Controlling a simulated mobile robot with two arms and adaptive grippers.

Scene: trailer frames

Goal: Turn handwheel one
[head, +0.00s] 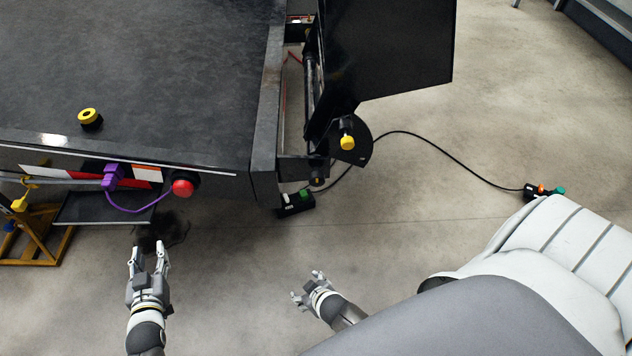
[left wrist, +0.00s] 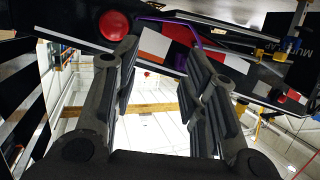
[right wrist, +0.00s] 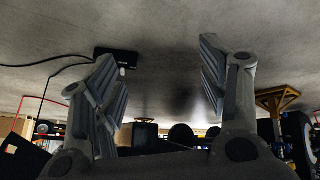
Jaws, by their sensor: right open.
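No part is clearly marked as handwheel one, and I cannot tell which part it is. In the head view a red round knob (head: 182,188) sits on the near side of the dark trailer frame (head: 150,60); a red knob also shows in the left wrist view (left wrist: 114,25). A yellow-and-black round knob (head: 90,117) stands on the frame's top. A yellow knob (head: 347,142) is at its right corner. My left gripper (head: 148,246) is open and empty, below and left of the red knob. My right gripper (head: 307,286) is open and empty over the floor, apart from the frame.
A purple clamp (head: 113,177) with a purple cord is left of the red knob. A yellow stand (head: 32,238) is at far left. A small black box with a green button (head: 295,203) lies near the frame's corner.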

